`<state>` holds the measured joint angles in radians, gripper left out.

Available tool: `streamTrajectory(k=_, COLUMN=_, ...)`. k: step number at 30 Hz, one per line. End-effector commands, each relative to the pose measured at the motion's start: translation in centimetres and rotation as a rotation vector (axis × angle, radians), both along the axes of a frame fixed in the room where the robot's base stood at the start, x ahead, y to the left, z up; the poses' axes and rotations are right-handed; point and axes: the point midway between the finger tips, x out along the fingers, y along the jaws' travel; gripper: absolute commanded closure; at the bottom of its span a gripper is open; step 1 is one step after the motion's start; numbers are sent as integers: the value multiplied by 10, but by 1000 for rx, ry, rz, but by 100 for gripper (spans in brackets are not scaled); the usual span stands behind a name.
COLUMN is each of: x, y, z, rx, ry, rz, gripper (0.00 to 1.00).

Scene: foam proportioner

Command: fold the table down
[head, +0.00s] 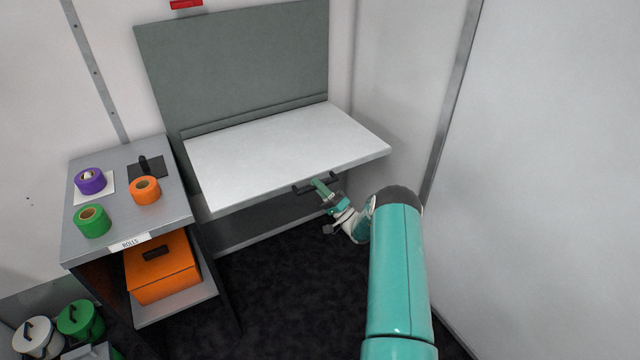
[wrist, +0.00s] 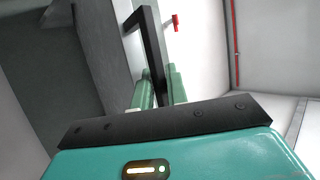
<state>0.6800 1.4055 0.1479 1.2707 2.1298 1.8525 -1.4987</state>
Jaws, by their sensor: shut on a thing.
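The white fold-out table (head: 285,145) stands out from the dark grey-green wall panel (head: 240,60) in the head view, roughly level. A black bar handle (head: 303,189) is at its front edge. My gripper (head: 318,185) is at this handle, just below the table's front edge, and is shut on it. In the wrist view the green fingers (wrist: 160,92) sit on both sides of the black handle (wrist: 152,45). A strip of the table's pale edge (wrist: 130,45) shows beside the handle. The table's hinge and underside supports are not clearly visible.
A grey shelf unit (head: 120,215) stands close to the table's left side, with purple, orange and green rolls on top and an orange box (head: 160,268) below. Green and white cans (head: 78,320) are at lower left. A white wall (head: 550,170) is at right. Dark floor lies open before the table.

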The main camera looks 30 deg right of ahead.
Motion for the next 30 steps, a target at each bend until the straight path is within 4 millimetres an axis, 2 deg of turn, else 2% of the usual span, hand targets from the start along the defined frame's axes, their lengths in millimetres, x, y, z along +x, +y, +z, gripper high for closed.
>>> streamTrajectory(k=14, x=0, y=-1, z=-3, rx=0, ry=-8, rz=0, gripper=100)
streamTrajectory(k=15, x=0, y=-1, z=-3, rx=0, ry=-8, rz=0, gripper=81)
streamTrajectory(k=17, x=0, y=-1, z=-3, rx=0, ry=-8, rz=0, gripper=69)
streamTrajectory(k=30, x=-1, y=0, z=-3, rx=0, ry=-8, rz=2, gripper=67)
